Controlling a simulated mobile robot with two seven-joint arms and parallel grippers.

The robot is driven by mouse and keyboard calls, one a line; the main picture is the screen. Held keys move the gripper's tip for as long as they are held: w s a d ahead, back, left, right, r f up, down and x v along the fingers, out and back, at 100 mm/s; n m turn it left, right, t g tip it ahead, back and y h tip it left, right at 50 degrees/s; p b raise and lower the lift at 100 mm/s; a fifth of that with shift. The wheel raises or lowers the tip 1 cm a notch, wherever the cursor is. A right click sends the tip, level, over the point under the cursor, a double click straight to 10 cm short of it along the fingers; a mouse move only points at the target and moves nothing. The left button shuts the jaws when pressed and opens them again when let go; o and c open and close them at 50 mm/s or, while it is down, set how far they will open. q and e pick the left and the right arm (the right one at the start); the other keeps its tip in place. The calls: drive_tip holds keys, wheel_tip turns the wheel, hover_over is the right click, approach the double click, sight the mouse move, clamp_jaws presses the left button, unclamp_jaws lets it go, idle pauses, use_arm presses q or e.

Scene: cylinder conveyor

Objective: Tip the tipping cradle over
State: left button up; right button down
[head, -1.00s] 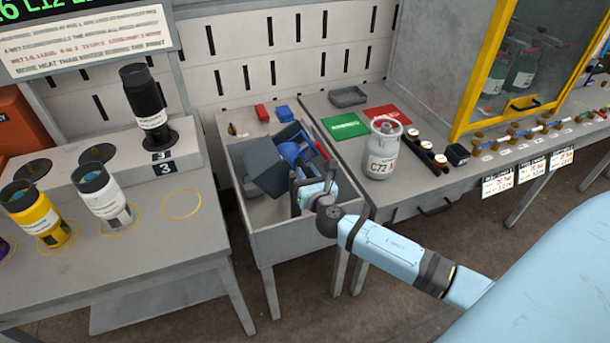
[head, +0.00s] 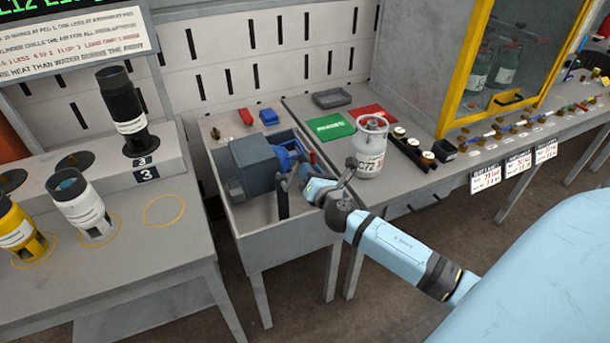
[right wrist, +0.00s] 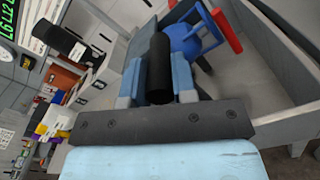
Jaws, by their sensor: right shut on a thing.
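The tipping cradle (head: 253,168), a dark blue-grey box, sits in the grey open trough (head: 290,240). Its box looks roughly level in the head view, with a blue ring-topped piece (head: 287,156) at its right side. My right gripper (head: 303,180) is at the cradle's right front. In the right wrist view its two fingers (right wrist: 158,88) are shut on a black bar handle (right wrist: 159,60), which stands between them. The blue piece also shows beyond the handle there (right wrist: 198,38). How the handle joins the cradle is hidden. My left gripper is not in view.
A white cylinder (head: 369,150) marked C72 stands on the bench close right of my gripper. A red lever (head: 313,158) is at the trough's right edge. Black, white and yellow cylinders stand on the left bench. The trough's front floor is clear.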

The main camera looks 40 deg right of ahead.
drive_tip(key=shift+s+d+f+m+b, duration=0.15)
drive_tip(key=shift+d+f+m+b, duration=0.25)
drive_tip(key=shift+d+m, duration=0.2)
use_arm(q)
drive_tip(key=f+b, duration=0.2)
drive_tip(key=b, duration=0.1)
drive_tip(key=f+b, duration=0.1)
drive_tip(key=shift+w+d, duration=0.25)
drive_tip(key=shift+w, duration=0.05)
use_arm(e)
drive_tip(key=s+d+f+m, duration=0.1)
drive_tip(key=d+f+m, duration=0.3)
drive_tip(key=m, duration=0.2)
drive_tip(key=shift+f, duration=0.3)
use_arm(q)
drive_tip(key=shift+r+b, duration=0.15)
drive_tip(key=shift+b, duration=0.15)
use_arm(e)
drive_tip(key=shift+f, duration=0.1)
drive_tip(key=c, duration=0.9)
unclamp_jaws()
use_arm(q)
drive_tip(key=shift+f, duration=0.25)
